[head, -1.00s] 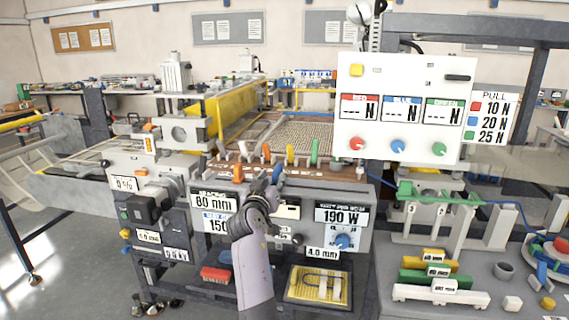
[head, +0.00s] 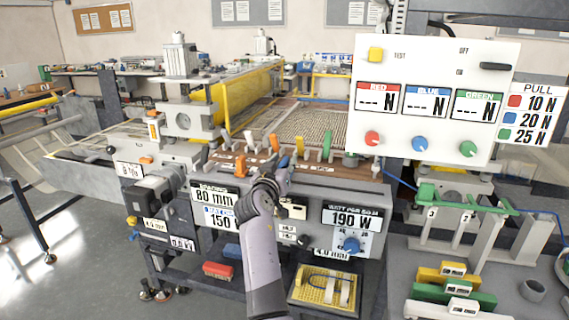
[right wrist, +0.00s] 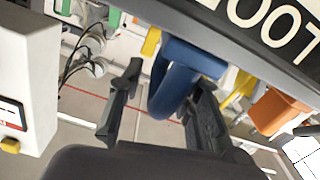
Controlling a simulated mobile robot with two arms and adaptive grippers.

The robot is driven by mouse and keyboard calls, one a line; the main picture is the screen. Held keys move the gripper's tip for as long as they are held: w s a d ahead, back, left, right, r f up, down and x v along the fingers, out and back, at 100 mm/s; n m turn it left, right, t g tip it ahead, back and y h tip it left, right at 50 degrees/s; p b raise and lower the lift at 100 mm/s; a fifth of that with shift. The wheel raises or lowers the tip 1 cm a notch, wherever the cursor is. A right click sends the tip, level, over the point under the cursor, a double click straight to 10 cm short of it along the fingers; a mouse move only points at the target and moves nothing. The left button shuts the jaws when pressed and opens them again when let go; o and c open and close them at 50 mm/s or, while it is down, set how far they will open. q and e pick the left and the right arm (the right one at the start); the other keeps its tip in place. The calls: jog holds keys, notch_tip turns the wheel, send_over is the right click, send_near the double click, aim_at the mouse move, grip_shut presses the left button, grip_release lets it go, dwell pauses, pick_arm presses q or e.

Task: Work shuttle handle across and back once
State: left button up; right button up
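No handle can be read as labelled shuttle. A blue handle (head: 284,177) stands at the front edge of the machine, beside my right gripper (head: 271,183) in the head view. In the right wrist view the blue handle (right wrist: 172,90) lies between the two dark fingers of my right gripper (right wrist: 165,85). The fingers are apart, with a gap on the left side; the handle is close to the right finger, and contact cannot be told. An orange handle (head: 240,166) is to the left, and it or another orange one (right wrist: 280,110) shows in the wrist view. My left gripper is out of view.
More levers stand along the machine's front, including a yellow one (head: 300,147) and a green one (head: 327,146). A white control panel (head: 430,60) is at the right. A yellow tray (head: 322,289) sits low in front.

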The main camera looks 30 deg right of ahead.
jog(key=shift+d, duration=0.1)
grip_shut()
dwell(0.5)
